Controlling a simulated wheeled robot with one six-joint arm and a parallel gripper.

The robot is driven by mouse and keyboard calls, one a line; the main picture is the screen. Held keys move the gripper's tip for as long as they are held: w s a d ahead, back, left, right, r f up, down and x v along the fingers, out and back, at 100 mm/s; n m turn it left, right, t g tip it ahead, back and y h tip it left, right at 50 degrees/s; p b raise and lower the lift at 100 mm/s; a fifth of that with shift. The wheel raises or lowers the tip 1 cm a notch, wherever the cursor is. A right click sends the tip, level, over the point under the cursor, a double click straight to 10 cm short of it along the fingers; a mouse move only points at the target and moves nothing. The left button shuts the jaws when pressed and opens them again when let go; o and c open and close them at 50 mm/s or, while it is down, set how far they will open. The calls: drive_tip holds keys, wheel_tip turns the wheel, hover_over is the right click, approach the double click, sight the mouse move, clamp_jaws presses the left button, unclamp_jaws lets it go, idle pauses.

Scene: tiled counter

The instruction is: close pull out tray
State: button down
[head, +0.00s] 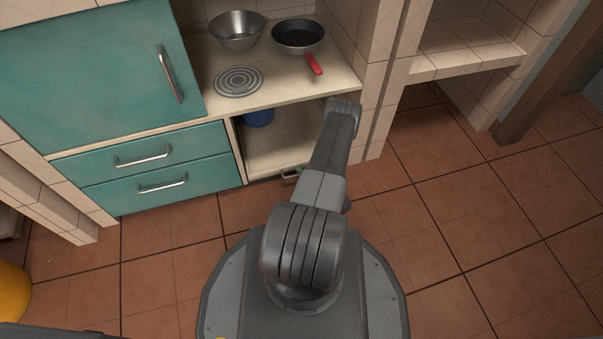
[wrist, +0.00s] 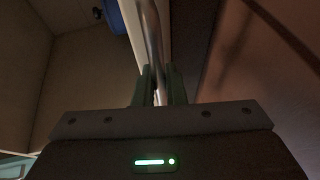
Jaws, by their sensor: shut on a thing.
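The pull-out tray (head: 272,152) is a cream board in the open bay under the counter, right of the teal drawers. Its front edge is low, near the floor, and my arm covers its right part. In the wrist view, its metal bar handle (wrist: 150,35) runs down between the fingers of my gripper (wrist: 159,84). My gripper is shut on this handle. In the head view, my arm hides most of the gripper. How far the tray sticks out is hard to tell.
A blue pot (head: 259,117) stands at the back of the tray, partly under the counter. A metal bowl (head: 237,30) and a red-handled pan (head: 298,37) stand on the counter above. The tiled floor at right is clear.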

drive_tip(key=shift+w, duration=0.25)
drive_tip(key=c, duration=1.5)
unclamp_jaws()
drive_tip(key=shift+w, duration=0.1)
drive_tip(key=shift+r, duration=0.1)
